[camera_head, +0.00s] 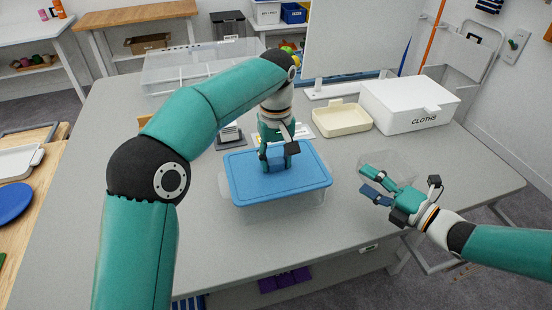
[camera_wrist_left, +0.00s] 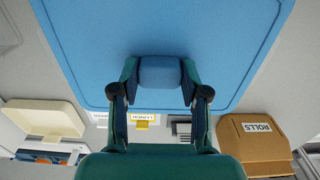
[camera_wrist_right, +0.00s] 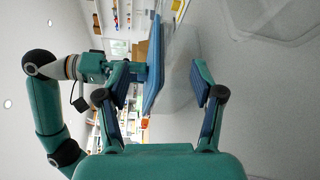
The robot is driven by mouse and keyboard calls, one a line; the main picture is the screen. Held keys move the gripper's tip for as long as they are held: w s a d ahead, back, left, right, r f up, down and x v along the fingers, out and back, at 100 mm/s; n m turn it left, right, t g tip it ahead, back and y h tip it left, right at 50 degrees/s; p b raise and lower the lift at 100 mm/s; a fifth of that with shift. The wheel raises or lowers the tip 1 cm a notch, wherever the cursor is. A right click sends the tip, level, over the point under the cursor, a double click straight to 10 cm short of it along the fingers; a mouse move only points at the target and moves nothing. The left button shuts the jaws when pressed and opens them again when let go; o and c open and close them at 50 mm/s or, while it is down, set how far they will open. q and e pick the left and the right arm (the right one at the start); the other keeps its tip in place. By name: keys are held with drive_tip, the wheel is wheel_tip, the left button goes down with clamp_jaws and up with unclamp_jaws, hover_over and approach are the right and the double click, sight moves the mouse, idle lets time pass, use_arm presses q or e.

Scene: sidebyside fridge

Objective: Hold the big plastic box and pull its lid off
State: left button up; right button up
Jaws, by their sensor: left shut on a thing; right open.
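The big plastic box (camera_head: 290,205) is clear and stands on the grey table. Its blue lid (camera_head: 245,180) lies over its top; whether a gap lies between them I cannot tell. My left gripper (camera_head: 277,164) comes from above and is shut on the lid's blue handle, which shows between its fingers in the left wrist view (camera_wrist_left: 160,75). My right gripper (camera_head: 368,183) is open and apart, to the right of the box. In the right wrist view, the lid's edge (camera_wrist_right: 153,70) and the clear wall (camera_wrist_right: 178,75) show between the right fingers.
A clear container (camera_head: 385,160) stands behind my right gripper. A cream tray (camera_head: 342,121) and a white CLOTHS box (camera_head: 410,103) stand at the back right. A clear divided organizer (camera_head: 180,72) is at the back left. The table's left front is clear.

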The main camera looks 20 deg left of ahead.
sight(324, 162)
drive_tip(key=shift+s+a+f+n+g, duration=0.1)
drive_tip(key=shift+a+f+n+g, duration=0.1)
drive_tip(key=shift+a+n+g, duration=0.25)
drive_tip(key=shift+a+f, duration=0.1)
drive_tip(key=x, duration=1.1)
drive_tip(key=shift+w+a, duration=0.15)
drive_tip(key=shift+w, duration=0.1)
drive_tip(key=shift+c, duration=0.3)
clamp_jaws()
drive_tip(key=shift+f, duration=0.15)
drive_tip(key=shift+o, duration=0.3)
unclamp_jaws()
